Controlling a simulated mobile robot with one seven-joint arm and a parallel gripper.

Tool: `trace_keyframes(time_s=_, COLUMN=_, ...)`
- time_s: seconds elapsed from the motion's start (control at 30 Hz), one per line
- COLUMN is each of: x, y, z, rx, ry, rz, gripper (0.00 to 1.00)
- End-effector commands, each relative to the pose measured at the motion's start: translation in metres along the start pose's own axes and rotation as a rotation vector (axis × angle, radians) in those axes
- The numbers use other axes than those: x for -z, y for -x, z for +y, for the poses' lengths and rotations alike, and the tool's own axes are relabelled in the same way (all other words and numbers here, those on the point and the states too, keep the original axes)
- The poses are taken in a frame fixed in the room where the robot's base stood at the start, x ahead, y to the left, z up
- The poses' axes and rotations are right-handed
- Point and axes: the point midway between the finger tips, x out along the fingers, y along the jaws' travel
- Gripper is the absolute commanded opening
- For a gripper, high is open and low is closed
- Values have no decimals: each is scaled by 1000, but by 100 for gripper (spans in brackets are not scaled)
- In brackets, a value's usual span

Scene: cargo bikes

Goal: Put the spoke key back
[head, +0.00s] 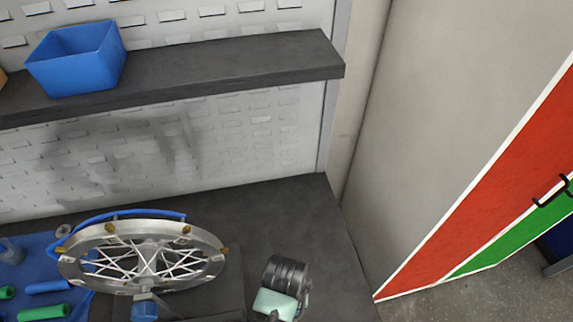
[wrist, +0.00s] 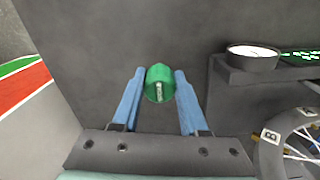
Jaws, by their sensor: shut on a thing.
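In the wrist view, a small round green piece with a pale mark on its face, seemingly the spoke key (wrist: 160,83), sits between the two blue fingers of my gripper (wrist: 159,88). The gripper is shut on it. Dark grey surface shows behind the key. In the head view the dark end of my arm (head: 287,274) is over the bench, right of the wheel. The fingers and the key cannot be made out there. The spoked wheel (head: 76,272) stands in the head view, and part of its rim shows at the right of the wrist view (wrist: 268,152).
A blue mat (head: 37,246) with green and blue pieces lies at the left. A blue bin (head: 78,62) stands on the shelf (head: 230,70). The bench right of the wheel (head: 290,215) is mostly clear.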

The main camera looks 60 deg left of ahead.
Motion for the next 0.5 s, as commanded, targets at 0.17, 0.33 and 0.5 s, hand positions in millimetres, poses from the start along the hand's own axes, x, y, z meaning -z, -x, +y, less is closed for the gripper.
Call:
trace_keyframes(time_s=0.17, x=0, y=-18, z=0, rx=1, ry=-2, rz=-2, gripper=0)
trace_keyframes(time_s=0.33, x=0, y=-41, z=0, rx=1, ry=-3, rz=-2, gripper=0)
trace_keyframes(time_s=0.5, x=0, y=-56, z=1, rx=0, ry=-3, rz=0, gripper=0)
